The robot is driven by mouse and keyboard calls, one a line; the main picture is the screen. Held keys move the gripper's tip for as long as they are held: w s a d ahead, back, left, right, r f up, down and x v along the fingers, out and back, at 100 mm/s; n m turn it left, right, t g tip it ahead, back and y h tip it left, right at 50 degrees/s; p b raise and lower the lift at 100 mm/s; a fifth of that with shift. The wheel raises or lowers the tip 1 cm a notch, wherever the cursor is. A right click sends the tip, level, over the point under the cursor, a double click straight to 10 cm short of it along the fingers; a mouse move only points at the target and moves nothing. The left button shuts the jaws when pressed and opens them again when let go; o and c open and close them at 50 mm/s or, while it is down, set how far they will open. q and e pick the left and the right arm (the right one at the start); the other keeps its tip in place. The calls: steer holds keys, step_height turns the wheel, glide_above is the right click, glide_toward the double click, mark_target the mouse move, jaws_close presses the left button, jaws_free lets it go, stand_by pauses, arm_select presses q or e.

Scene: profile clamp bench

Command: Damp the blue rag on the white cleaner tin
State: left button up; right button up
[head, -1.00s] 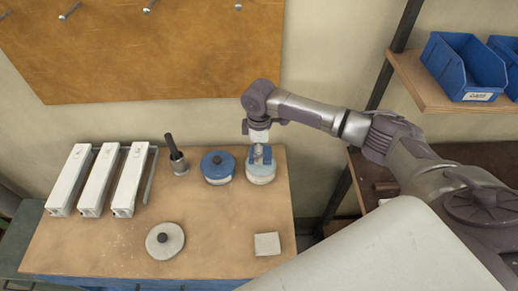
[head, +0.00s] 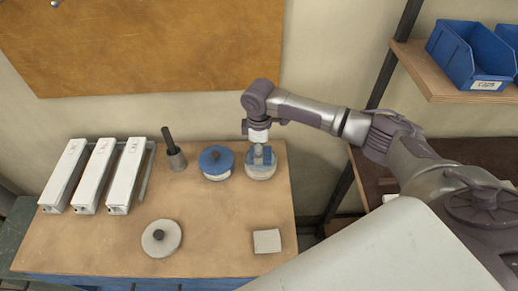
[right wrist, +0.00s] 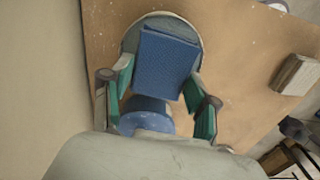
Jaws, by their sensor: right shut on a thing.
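The blue rag (right wrist: 165,62) is a flat square pad between the green fingertips of my right gripper (right wrist: 158,74) in the right wrist view. It is over the top of a pale white tin (head: 261,173), whose rim shows around it in the right wrist view (right wrist: 131,38). In the head view the rag (head: 262,158) sits at the tin's top, with my right gripper (head: 260,147) straight above. The rag appears to touch the tin, but the contact is hidden. My left gripper is not in view.
A blue-lidded tin (head: 216,161) stands close left of the pale tin. A dark-handled tool (head: 174,154), several white profiles (head: 100,172), a round knobbed disc (head: 161,238) and a grey block (head: 267,241) are on the bench. The middle of the bench is clear.

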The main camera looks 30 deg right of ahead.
steer(key=shift+f, duration=0.6)
stand_by(0.4)
steer(key=shift+s+f, duration=0.15)
steer(key=shift+s, duration=0.05)
stand_by(1.9)
step_height(320, 180, up, 7)
steer(key=p, duration=0.8)
steer(key=shift+w+r, duration=0.15)
steer(key=shift+r, duration=0.05)
steer(key=shift+f, duration=0.1)
